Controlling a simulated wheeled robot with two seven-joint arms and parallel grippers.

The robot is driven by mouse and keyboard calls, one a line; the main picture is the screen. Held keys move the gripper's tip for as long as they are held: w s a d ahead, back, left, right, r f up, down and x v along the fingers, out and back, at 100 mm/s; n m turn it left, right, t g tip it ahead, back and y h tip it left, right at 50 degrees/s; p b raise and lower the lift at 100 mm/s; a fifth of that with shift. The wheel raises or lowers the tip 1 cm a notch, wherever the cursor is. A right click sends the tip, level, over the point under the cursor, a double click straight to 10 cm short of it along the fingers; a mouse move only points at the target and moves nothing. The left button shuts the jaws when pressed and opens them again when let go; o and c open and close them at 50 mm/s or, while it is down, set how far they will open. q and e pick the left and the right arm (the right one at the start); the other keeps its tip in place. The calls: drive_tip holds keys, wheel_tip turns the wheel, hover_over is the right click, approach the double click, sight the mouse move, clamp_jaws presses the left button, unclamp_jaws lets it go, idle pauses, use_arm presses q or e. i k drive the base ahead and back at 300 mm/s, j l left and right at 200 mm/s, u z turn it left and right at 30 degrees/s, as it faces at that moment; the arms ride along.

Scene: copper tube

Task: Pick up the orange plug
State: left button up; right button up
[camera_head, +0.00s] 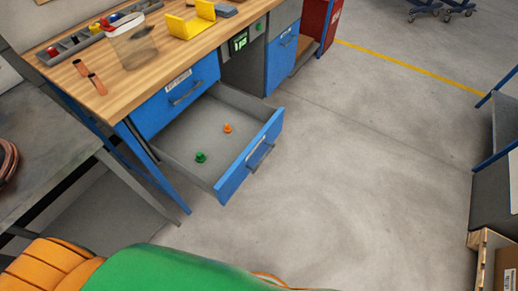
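The orange plug (228,128) is small and lies on the floor of the open lower drawer (190,146), towards its back right. A similar green plug (201,157) lies in the same drawer, nearer to me and to the left. The drawer's blue front (250,158) with its handle faces right. Neither of my grippers is in view, and nothing touches the orange plug.
A grey table (50,140) stands at left. The concrete floor (340,150) right of the drawer is clear.

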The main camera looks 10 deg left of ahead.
sight(228, 130)
drive_tip(key=j+u, duration=0.1)
drive_tip(key=u, duration=0.3)
drive_tip(key=i+j+u, duration=0.1)
drive_tip(key=u, duration=0.35)
